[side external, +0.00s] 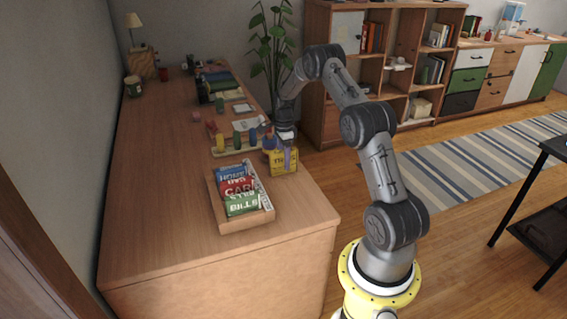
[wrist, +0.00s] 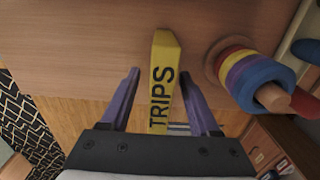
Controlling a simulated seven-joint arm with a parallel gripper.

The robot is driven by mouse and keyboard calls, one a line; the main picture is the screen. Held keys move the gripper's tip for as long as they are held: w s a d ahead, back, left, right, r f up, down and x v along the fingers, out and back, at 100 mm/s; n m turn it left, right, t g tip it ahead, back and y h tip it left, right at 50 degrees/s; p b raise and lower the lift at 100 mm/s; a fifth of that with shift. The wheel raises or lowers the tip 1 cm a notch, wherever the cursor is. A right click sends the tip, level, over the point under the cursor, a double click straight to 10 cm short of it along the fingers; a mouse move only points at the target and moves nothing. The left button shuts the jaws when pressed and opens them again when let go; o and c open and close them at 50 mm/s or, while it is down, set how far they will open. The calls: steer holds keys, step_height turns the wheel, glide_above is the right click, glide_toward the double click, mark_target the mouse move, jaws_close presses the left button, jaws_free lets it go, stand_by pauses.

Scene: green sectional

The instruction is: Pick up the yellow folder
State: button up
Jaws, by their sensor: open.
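The yellow folder (wrist: 164,75), marked TRIPS, stands upright near the edge of the wooden table in the wrist view. In the side external view the yellow folder (side external: 284,162) is partly covered by my gripper. My gripper (wrist: 163,80) is open, with one purple finger on each side of the folder and a gap visible on both sides. In the side external view my gripper (side external: 287,158) points down at the folder.
A ring stacker (wrist: 250,80) with coloured rings stands close to the right of the folder in the wrist view. A wooden tray (side external: 246,220) holds several labelled folders (side external: 238,188). Coloured pegs on a board (side external: 232,150) lie behind. The table's left side (side external: 155,170) is clear.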

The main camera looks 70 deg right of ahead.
steer(key=shift+f, duration=0.35)
steer(key=shift+c, duration=0.3)
jaws_close()
steer(key=shift+r, duration=0.1)
